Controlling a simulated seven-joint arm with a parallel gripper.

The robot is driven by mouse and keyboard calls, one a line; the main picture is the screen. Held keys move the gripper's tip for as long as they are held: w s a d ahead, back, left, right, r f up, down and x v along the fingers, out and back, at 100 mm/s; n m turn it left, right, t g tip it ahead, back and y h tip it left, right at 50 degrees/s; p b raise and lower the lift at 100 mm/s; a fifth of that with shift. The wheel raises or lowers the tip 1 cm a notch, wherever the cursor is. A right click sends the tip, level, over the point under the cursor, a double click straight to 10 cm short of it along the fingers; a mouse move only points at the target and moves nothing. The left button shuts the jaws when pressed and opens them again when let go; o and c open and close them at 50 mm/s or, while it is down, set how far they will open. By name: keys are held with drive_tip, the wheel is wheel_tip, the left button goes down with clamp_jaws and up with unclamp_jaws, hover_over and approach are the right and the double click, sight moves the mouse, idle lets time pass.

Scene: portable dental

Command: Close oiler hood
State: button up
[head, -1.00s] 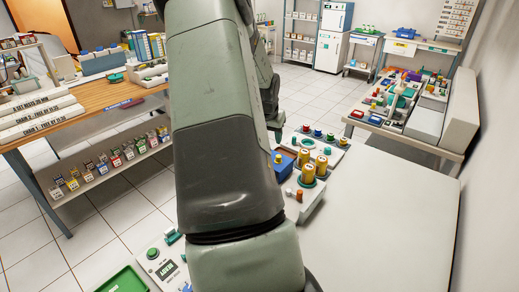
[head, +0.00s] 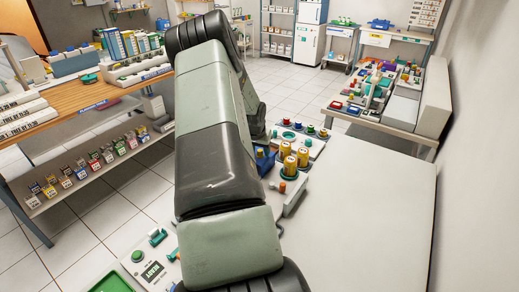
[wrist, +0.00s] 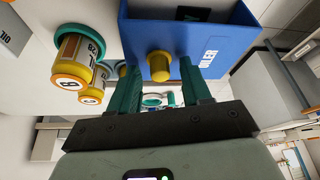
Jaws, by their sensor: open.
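The oiler's blue hood (wrist: 222,46) is large at the top of the wrist view, with partly cut-off white lettering on it and a yellow knob (wrist: 159,66). A dark space shows beside its blue wall. My gripper (wrist: 160,72) is open, with one green finger on each side of the knob. I cannot tell whether the fingers touch it. In the head view the blue hood (head: 265,160) shows just right of my arm, near the yellow bottles. My gripper is hidden there. The hood's exact angle is unclear.
Yellow bottles (head: 290,164) stand close to the hood; they also show at left in the wrist view (wrist: 76,62). A white panel with coloured knobs (head: 310,142) lies behind. The white bench top (head: 365,215) is clear at right.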

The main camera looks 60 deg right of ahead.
clamp_jaws()
idle(0.3)
drive_tip(key=a, duration=1)
unclamp_jaws()
drive_tip(key=v, duration=1)
drive_tip(key=shift+a+r, duration=0.15)
drive_tip(key=shift+r, duration=0.2)
